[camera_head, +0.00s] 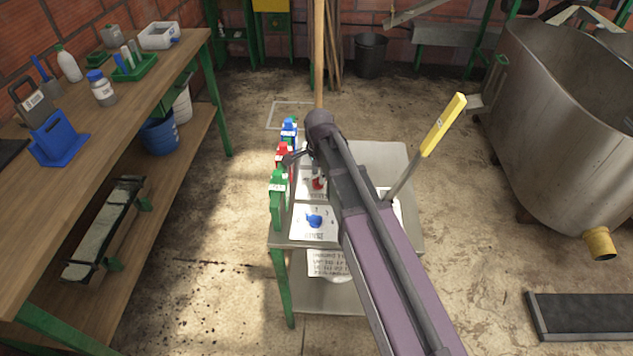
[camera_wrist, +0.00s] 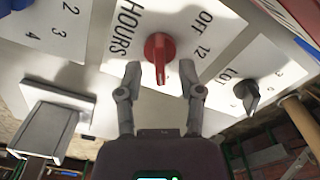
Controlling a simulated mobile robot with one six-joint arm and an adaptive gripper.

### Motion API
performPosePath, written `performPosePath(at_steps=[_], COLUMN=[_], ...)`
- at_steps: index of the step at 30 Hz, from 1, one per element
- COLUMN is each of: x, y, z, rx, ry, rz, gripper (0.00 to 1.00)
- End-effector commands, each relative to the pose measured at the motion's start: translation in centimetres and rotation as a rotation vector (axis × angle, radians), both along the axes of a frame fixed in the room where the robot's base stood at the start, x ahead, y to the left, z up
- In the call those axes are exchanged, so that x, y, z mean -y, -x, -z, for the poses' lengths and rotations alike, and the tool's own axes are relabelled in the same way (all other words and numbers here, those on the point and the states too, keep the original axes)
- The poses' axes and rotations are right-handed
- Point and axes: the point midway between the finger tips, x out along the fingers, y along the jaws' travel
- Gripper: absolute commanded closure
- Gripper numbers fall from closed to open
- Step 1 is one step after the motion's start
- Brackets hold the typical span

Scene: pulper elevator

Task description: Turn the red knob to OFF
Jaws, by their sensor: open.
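The red knob (camera_wrist: 157,50) sits on a white plate marked HOURS, OFF and 12 in the wrist view. Its narrow grip points toward my gripper (camera_wrist: 161,72). My gripper is open, with one finger on each side of the knob and a visible gap on both sides. The OFF mark (camera_wrist: 205,22) lies up and right of the knob in that view. In the head view the red knob (camera_head: 319,184) shows on the grey stand, partly hidden by my arm. My fingers are hard to make out there.
A blue knob (camera_head: 315,221) is on the stand's near plate. A black knob (camera_wrist: 246,93) on a plate marked LOT is right of the red one. A yellow-handled lever (camera_head: 442,125) rises at right.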

Motion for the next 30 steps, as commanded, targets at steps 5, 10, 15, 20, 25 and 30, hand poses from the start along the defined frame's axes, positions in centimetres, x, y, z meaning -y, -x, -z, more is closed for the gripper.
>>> performPosePath(at_steps=[5, 10, 15, 20, 25, 30], x=[-0.03, -0.05, -0.07, -0.08, -0.10, -0.90], y=[0.01, 0.01, 0.02, 0.02, 0.03, -0.03], z=[1.11, 1.37, 1.36, 1.35, 1.35, 1.36], rx=[0.000, 0.000, 0.000, 0.000, 0.000, 0.000], ry=[0.000, 0.000, 0.000, 0.000, 0.000, 0.000], rz=[0.000, -0.001, -0.001, -0.001, -0.001, -0.004], gripper=[0.51, 0.51, 0.51, 0.51, 1.00, 1.00])
